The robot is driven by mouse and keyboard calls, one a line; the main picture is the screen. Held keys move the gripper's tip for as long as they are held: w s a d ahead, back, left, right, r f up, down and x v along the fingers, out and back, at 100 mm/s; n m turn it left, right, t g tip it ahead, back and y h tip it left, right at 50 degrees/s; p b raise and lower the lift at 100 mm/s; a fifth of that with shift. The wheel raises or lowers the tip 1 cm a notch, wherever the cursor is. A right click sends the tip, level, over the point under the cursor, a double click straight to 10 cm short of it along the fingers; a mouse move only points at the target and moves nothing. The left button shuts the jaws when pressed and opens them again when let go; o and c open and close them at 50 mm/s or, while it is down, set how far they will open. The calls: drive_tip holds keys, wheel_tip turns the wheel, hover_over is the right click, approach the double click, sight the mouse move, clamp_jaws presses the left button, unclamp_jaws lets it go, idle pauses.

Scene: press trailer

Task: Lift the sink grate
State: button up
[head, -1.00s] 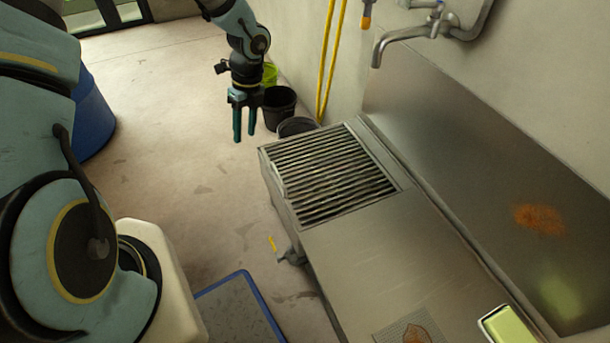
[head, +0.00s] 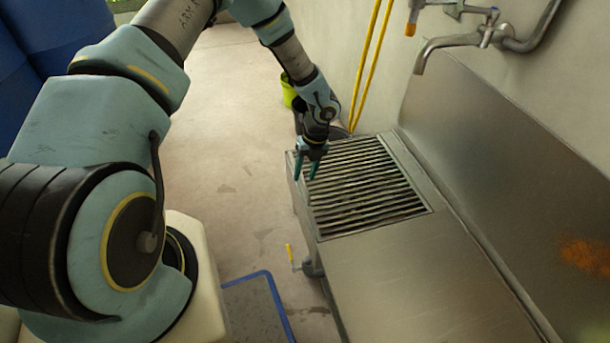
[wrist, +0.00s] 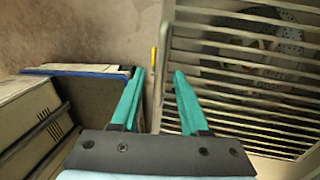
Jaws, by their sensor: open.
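The sink grate (head: 366,187) is a panel of parallel metal bars lying over the basin at the far end of the steel sink unit. It also shows in the wrist view (wrist: 240,65), with round items dimly visible below its bars. My gripper (head: 305,172) is open and empty, with teal fingers pointing down near the grate's far left corner. In the wrist view my gripper (wrist: 155,90) has its right finger over the grate's edge bar and its left finger outside the unit. I cannot tell whether the fingers touch the grate.
The steel counter (head: 420,285) is bare on the near side. A steel backsplash (head: 500,150) and a wall tap (head: 450,42) stand at the right. A yellow hose (head: 366,65) hangs behind. A yellow-handled valve (head: 291,256) juts out at the left, near a blue-edged mat (head: 255,305).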

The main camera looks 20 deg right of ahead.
drive_tip(key=shift+a+f, duration=0.1)
drive_tip(key=shift+f, duration=0.3)
drive_tip(key=shift+c, duration=0.3)
clamp_jaws()
idle(0.9)
